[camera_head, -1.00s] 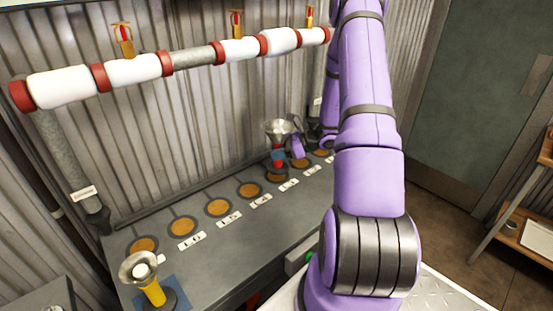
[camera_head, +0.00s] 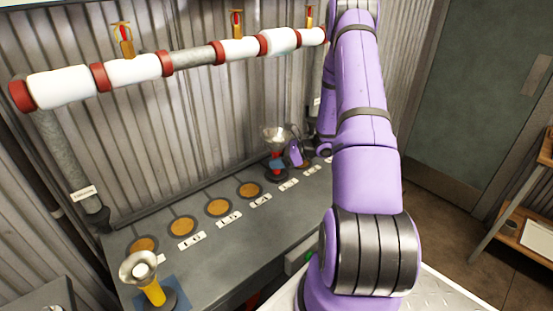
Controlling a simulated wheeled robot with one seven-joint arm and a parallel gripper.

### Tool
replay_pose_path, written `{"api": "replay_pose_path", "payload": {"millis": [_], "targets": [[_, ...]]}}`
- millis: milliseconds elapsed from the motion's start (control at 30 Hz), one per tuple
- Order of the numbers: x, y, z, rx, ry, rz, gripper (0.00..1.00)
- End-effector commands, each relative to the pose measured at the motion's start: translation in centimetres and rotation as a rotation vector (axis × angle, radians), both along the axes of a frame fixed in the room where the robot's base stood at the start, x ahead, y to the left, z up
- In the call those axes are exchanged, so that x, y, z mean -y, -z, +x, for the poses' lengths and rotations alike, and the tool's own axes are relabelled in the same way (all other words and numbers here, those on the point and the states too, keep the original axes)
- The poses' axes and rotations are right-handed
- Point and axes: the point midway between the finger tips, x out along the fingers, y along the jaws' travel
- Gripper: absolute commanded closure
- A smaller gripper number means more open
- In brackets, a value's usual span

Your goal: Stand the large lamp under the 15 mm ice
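A red lamp with a silver dish reflector (camera_head: 275,138) stands upright at the far part of the bench, at or beside a brown disc. My gripper (camera_head: 292,153) is at its right side, small and partly merged with it in the view. I cannot tell whether the fingers close on it. A yellow lamp with a similar dish (camera_head: 153,290) stands on a blue square at the near left. Which lamp is larger is hard to judge across the distance. White ice sleeves (camera_head: 131,70) wrap the pipe between red collars; no thickness is readable on them.
The grey bench (camera_head: 240,240) carries a row of brown discs (camera_head: 181,227) with small white labels (camera_head: 192,241) in front. The riser pipe runs above it along the corrugated wall, with red-and-yellow fittings (camera_head: 237,24) on top. A wooden shelf (camera_head: 530,200) stands at right.

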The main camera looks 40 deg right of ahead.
Motion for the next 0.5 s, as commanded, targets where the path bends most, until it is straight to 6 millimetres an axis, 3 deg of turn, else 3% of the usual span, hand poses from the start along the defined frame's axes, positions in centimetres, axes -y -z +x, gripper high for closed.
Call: {"api": "replay_pose_path", "payload": {"millis": [333,500], "targets": [[0.0,-0.4,0.0,0.001,0.0,-0.001,0.41],[1.5,-1.1,-1.6,0.001,0.002,-0.002,0.41]]}}
